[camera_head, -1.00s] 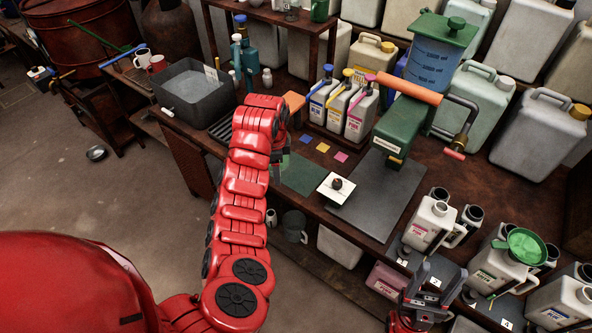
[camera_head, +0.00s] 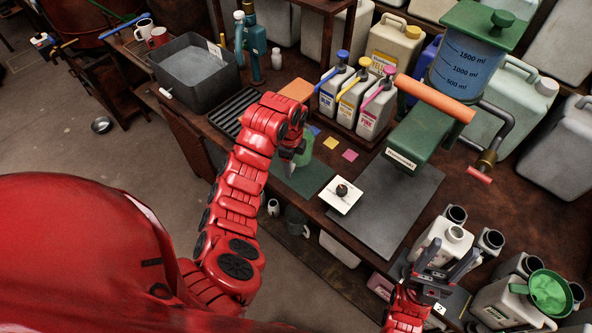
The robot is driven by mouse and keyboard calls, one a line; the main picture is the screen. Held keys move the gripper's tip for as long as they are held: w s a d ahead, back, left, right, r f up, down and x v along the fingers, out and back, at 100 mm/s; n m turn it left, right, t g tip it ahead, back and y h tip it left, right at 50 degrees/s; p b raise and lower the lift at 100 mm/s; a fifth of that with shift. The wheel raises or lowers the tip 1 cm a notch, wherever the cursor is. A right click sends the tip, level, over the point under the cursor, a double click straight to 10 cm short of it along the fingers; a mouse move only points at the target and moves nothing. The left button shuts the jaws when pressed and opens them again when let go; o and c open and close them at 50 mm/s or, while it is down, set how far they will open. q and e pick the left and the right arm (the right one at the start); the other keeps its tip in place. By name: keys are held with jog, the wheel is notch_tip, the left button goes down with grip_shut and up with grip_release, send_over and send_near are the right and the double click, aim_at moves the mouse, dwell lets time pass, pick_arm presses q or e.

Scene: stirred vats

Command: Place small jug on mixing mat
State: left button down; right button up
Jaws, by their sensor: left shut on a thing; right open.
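My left gripper (camera_head: 291,150) is shut on a small green vessel, which I take to be the small jug (camera_head: 305,151). The gripper and arm hide part of it. It is over the back part of a dark green mat (camera_head: 312,180), which I take to be the mixing mat; I cannot tell whether the jug touches it. My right gripper (camera_head: 447,267) is open and empty at the lower right, in front of a white canister (camera_head: 454,235).
A white square plate with a dark knob (camera_head: 342,196) lies right of the mat, next to a dark grey slab (camera_head: 397,215) under the green dispenser (camera_head: 423,137). Three small canisters (camera_head: 352,98) stand behind. A grey basin (camera_head: 190,75) is at the left.

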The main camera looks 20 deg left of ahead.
pick_arm(q)
jog(key=shift+s+f, duration=0.15)
jog(key=shift+f, duration=1.05)
notch_tip(320, 180, down, 3)
jog(key=shift+f+p, duration=0.2)
jog(key=shift+p, duration=0.55)
jog(key=shift+f, duration=0.3)
jog(key=shift+f, duration=0.1)
jog(key=shift+f, duration=0.15)
jog(key=shift+c, duration=0.5)
grip_release()
